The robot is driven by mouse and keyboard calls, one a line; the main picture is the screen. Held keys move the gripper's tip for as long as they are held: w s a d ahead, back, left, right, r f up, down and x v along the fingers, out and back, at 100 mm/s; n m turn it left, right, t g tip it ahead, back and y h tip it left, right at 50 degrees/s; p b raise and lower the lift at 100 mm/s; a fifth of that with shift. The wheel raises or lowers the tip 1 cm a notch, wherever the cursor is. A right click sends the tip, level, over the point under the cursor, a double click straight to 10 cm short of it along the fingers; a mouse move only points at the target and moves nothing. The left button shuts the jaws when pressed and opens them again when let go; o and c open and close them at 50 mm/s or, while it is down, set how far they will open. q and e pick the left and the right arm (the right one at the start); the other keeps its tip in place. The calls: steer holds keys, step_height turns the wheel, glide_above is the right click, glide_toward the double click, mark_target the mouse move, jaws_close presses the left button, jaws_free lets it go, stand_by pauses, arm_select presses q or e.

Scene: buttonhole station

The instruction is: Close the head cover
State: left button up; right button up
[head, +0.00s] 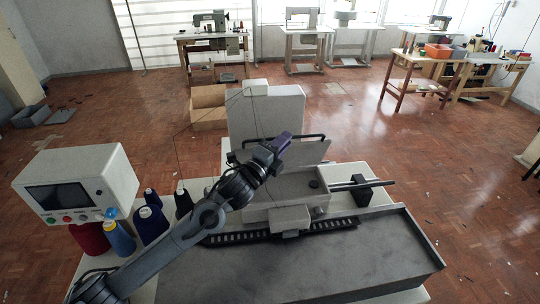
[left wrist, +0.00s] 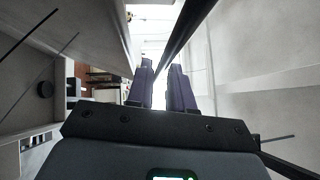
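The head cover (head: 308,154) is a pale grey panel that stands raised and tilted above the open machine head (head: 285,190). A black bar (head: 312,136) runs along its top edge. My left gripper (head: 284,142) has purple fingers and is at the cover's upper left, near the bar. In the left wrist view the two fingers (left wrist: 161,88) are apart with a gap between them. A dark bar (left wrist: 184,38) slants down to the gap; I cannot tell whether it touches a finger. My right gripper is in neither view.
A control box (head: 75,184) with a screen stands at the left, with thread cones (head: 151,220) beside it. A tall grey housing (head: 268,114) rises behind the cover. A black rod (head: 350,184) sticks out at the right. The dark bed (head: 390,240) in front is bare.

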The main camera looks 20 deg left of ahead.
arm_select(q)
steer(key=v, duration=0.9)
steer(key=shift+s, duration=0.35)
